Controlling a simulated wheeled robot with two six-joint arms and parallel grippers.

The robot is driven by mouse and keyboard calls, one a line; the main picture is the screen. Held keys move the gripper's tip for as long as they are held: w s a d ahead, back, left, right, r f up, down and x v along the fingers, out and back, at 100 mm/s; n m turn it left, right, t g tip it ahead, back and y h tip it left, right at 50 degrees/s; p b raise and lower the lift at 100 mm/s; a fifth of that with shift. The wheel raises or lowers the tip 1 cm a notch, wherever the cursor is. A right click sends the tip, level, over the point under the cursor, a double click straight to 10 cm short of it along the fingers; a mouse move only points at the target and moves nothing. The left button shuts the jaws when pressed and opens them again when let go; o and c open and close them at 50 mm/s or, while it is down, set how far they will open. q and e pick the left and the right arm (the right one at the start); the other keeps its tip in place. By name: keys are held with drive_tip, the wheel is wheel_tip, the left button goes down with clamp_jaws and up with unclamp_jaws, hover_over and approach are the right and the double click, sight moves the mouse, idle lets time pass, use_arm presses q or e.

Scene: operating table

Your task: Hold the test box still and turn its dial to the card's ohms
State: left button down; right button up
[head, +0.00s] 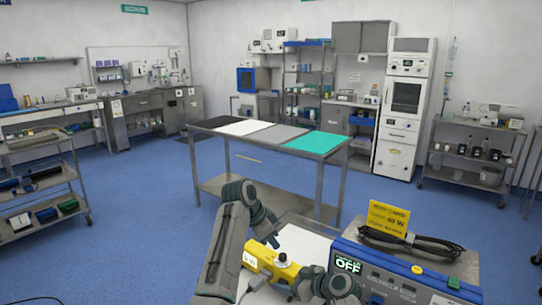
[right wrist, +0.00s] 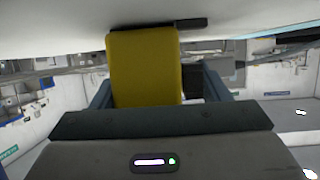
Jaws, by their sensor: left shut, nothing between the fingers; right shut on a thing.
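The yellow test box (head: 263,258) is at the lower middle of the head view, by the white surface's front edge. Its dark dial (head: 282,258) is on top. My right gripper (head: 306,277) is shut on the box; the right wrist view shows the yellow body (right wrist: 146,68) between the fingers. My left gripper (head: 272,240) is shut and empty, just above the box and near the dial; I cannot tell if it touches. The dial's setting is unreadable.
The blue unit, with a screen reading OFF (head: 347,265), stands close right of my right gripper. A steel table (head: 262,143) with coloured mats stands beyond, across open blue floor.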

drive_tip(key=o, duration=1.3)
drive_tip(key=shift+c, duration=0.2)
drive_tip(key=shift+d, duration=0.1)
